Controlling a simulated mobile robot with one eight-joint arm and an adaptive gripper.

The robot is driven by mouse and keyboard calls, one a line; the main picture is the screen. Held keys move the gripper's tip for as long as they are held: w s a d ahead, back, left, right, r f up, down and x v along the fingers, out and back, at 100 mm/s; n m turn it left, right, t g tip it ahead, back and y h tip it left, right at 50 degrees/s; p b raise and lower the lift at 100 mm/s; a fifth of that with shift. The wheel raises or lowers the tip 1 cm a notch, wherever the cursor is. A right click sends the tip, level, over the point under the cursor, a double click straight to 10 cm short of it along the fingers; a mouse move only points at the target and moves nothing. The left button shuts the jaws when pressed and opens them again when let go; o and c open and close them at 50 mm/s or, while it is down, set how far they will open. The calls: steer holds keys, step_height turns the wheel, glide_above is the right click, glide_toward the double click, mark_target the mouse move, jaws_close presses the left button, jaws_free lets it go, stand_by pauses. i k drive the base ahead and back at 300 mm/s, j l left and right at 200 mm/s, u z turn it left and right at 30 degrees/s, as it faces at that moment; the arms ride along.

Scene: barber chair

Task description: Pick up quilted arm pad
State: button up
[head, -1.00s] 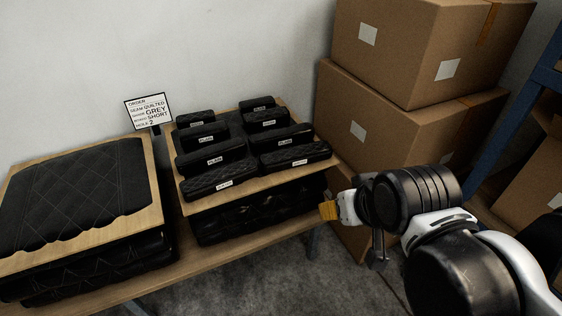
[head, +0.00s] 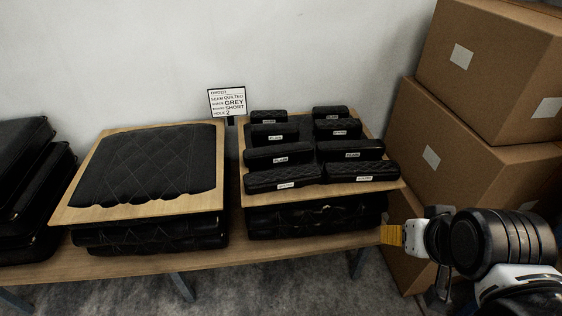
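Several black arm pads with small white labels lie in two columns on a wooden board (head: 395,187) in the head view. The front left pad (head: 262,181) and front right pad (head: 375,168) have a quilted texture, and their labels are too small to read surely. The pads behind them, such as one in the left column (head: 262,155) and one in the right column (head: 340,149), look smoother, with labels that seem to read PLAIN. My gripper (head: 391,235) has yellow tips and is right of and below the board, apart from the pads. Its finger gap is not visible.
An order sign (head: 227,102) reads QUILTED, GREY, SHORT, 2. A quilted panel on a board (head: 125,209) lies to the left on the wooden bench (head: 130,264). Black cushions (head: 30,190) stand far left. Stacked cardboard boxes (head: 470,150) rise close on the right.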

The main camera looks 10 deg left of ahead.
mark_target(381, 170)
steer(key=i+l+u, duration=0.1)
steer(key=i+u, duration=0.15)
steer(key=i+l+u, duration=0.25)
steer(key=i+j, duration=0.1)
steer(key=i, duration=0.5)
